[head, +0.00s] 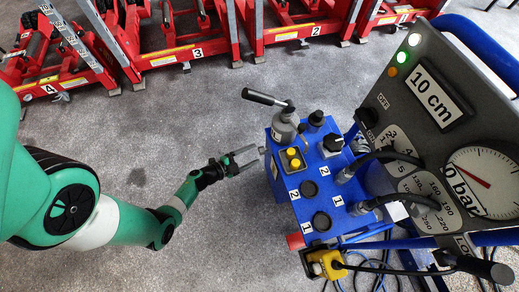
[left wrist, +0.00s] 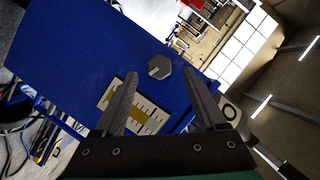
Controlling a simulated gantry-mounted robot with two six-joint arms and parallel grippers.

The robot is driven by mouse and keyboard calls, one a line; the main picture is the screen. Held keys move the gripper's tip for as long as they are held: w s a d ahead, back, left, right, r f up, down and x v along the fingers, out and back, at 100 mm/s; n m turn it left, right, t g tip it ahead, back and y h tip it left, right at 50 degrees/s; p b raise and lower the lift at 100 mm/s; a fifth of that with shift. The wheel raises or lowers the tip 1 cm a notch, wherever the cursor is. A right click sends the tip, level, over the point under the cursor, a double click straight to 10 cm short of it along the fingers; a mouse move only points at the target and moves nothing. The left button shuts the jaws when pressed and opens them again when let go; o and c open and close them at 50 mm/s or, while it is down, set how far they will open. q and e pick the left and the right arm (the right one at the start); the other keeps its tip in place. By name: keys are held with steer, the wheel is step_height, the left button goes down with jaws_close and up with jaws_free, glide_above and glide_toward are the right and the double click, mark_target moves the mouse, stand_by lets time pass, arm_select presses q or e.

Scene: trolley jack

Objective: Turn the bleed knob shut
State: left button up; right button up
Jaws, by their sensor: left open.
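The blue power unit (head: 285,180) stands right of centre in the head view. A small grey hexagonal knob (left wrist: 160,67), which looks like the bleed knob, sits on its blue side face in the left wrist view. In the head view only a small light tip (head: 262,150) shows there. My left gripper (head: 250,157) is open and points at that side face. In the left wrist view its fingers (left wrist: 155,72) lie on either side of the knob; I cannot tell whether they touch it. My right gripper is not in view.
A pale scale plate (left wrist: 138,112) is on the same face, near the left finger. A gauge panel (head: 440,130) rises at right. Red jacks (head: 180,55) line the back; grey floor lies between.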

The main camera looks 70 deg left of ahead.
mark_target(260, 151)
arm_select(q)
steer(key=b+x, duration=0.1)
steer(key=x, duration=0.3)
steer(key=shift+w, duration=0.1)
jaws_close()
